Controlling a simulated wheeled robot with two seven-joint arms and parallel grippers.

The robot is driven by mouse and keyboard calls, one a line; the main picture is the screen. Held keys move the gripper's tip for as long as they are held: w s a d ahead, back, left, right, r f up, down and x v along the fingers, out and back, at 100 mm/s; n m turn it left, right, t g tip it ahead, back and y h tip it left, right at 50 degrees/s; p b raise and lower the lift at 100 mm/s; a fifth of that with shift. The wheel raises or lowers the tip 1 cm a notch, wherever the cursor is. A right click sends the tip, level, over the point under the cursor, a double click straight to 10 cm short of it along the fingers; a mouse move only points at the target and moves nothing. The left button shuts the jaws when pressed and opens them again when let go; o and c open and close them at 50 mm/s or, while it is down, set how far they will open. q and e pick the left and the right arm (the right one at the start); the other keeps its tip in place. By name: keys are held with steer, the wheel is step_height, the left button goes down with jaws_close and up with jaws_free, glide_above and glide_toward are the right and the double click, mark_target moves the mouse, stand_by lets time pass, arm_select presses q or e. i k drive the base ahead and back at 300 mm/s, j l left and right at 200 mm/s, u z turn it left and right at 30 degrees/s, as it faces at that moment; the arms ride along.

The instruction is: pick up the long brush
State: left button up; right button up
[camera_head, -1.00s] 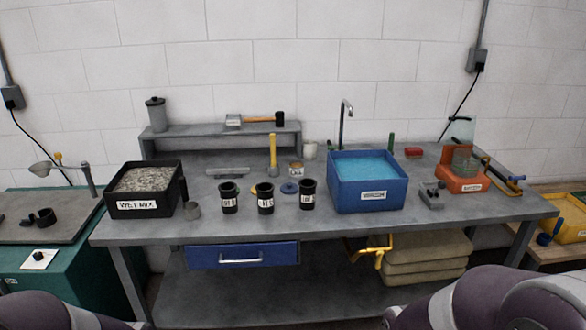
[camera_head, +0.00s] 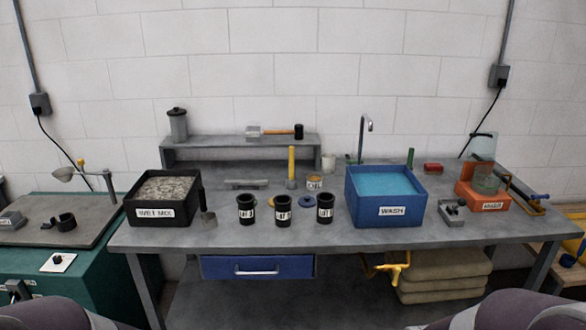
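I cannot tell for sure which thing is the long brush. An upright yellow handle (camera_head: 291,165) stands on the grey workbench (camera_head: 400,236), behind the black cups. A tool with an orange-brown handle (camera_head: 279,132) and a black end lies on the raised shelf (camera_head: 240,139), beside a small pale block.
A black wet mix bin (camera_head: 163,213), several black cups (camera_head: 246,213) and a blue wash tub (camera_head: 390,209) stand on the bench. An orange box (camera_head: 483,199) stands at the right, with a grey clamp-like item (camera_head: 452,213) near it. The front strip is mostly clear.

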mark_target(291, 177)
steer(key=i+u, duration=0.25)
steer(key=i, duration=0.25)
steer(key=i+l+u, duration=0.25)
steer(key=i, duration=0.2)
steer(key=i+j, duration=0.05)
